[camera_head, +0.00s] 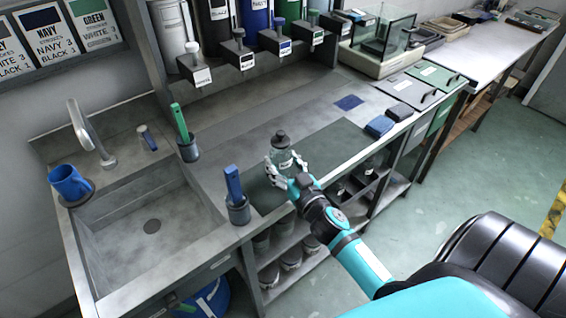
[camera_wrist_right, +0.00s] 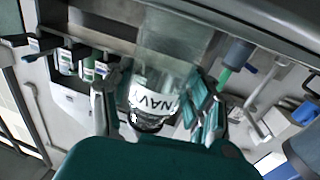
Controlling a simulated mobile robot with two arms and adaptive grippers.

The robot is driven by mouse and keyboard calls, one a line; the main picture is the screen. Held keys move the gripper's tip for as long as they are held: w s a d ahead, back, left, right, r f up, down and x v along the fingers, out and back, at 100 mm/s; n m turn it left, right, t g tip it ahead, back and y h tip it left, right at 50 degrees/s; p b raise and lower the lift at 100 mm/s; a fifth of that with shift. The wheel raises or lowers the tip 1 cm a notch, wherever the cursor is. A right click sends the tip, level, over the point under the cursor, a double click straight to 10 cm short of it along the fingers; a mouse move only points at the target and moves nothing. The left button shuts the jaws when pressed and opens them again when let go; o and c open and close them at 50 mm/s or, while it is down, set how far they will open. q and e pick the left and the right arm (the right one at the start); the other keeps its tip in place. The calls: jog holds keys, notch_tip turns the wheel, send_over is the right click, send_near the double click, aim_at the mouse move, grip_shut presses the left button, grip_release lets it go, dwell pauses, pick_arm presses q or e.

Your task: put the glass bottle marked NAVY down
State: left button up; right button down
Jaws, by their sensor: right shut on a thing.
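The glass bottle marked NAVY (camera_head: 281,152) is clear with a dark cap. My right gripper (camera_head: 286,168) is shut around the bottle, with a finger on each side. The gripper also shows in the right wrist view (camera_wrist_right: 155,100). The bottle appears over the dark green mat (camera_head: 335,147) near the counter's front edge. I cannot tell whether its base touches the mat. My left gripper is out of view.
A holder with a blue-handled tool (camera_head: 238,213) and one with a green-handled tool (camera_head: 188,149) stand left of the bottle. The sink (camera_head: 150,240) and blue mug (camera_head: 70,183) are farther left. Labelled dispensers line the back. Dark blue cloths (camera_head: 379,126) lie right; the mat's right part is clear.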

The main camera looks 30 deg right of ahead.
jog(key=shift+r, duration=0.1)
jog(key=shift+c, duration=2.2)
grip_release()
jog(key=s+a+b, duration=0.1)
jog(key=s+b, duration=0.1)
jog(key=s, duration=1)
jog(key=shift+a, duration=0.15)
